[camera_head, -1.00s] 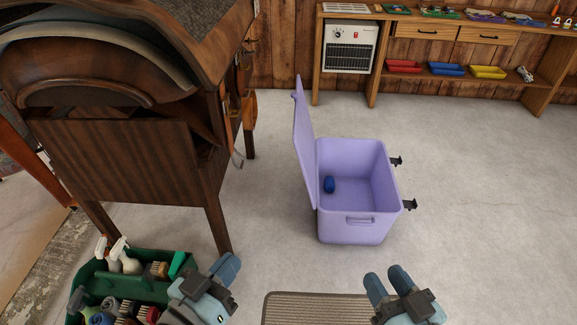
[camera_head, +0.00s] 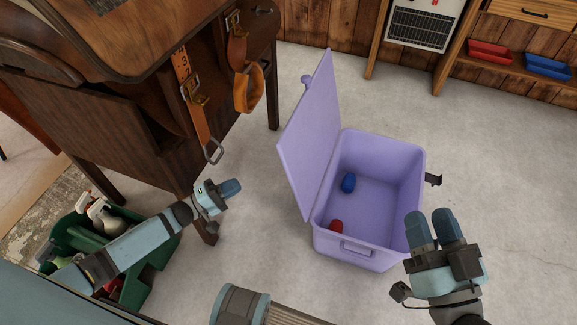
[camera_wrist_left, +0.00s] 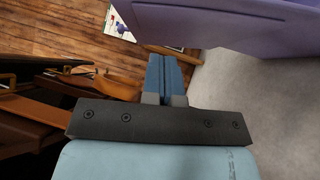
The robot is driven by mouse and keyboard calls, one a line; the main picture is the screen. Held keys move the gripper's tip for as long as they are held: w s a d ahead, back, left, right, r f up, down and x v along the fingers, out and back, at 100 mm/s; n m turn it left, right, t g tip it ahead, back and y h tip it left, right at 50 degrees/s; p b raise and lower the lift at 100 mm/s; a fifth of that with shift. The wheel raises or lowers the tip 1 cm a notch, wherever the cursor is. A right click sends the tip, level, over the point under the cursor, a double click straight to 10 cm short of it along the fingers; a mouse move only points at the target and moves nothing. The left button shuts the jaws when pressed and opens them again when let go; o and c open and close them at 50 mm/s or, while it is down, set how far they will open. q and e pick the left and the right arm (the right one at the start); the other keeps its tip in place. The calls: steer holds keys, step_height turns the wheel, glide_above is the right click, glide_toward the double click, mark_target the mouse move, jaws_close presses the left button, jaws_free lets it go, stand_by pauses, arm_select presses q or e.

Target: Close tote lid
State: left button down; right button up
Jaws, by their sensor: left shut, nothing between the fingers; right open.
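The purple tote (camera_head: 376,200) stands on the floor with its lid (camera_head: 312,140) raised on its left side. The lid also shows along the top right of the left wrist view (camera_wrist_left: 225,22). A blue object (camera_head: 348,182) and a red object (camera_head: 336,227) lie inside the tote. My left gripper (camera_head: 230,188) is shut and empty, left of the lid and apart from it. My right gripper (camera_head: 434,226) is open at the tote's front right corner, overlapping its edge in the view; I cannot tell if it touches.
A dark wooden saddle stand (camera_head: 100,130) with hanging straps (camera_head: 195,105) stands close on the left. A green caddy (camera_head: 150,262) of bottles and brushes lies below my left arm. A heater (camera_head: 420,25) and shelf (camera_head: 515,62) line the back wall. Floor right of the tote is clear.

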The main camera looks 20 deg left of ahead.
arm_select(q)
steer(key=w+d+r+n+b, duration=0.1)
steer(key=w+d+b, duration=0.3)
steer(key=w+d, duration=0.3)
steer(key=d, duration=0.3)
steer(key=shift+r, duration=0.4)
arm_select(e)
step_height(320, 180, down, 6)
steer(key=g, duration=0.2)
steer(key=shift+w+a+n+g, duration=0.2)
steer(key=shift+n+g, duration=0.1)
steer(key=shift+g, duration=0.1)
arm_select(q)
steer(key=shift+w, duration=0.1)
arm_select(e)
steer(key=shift+d, duration=0.1)
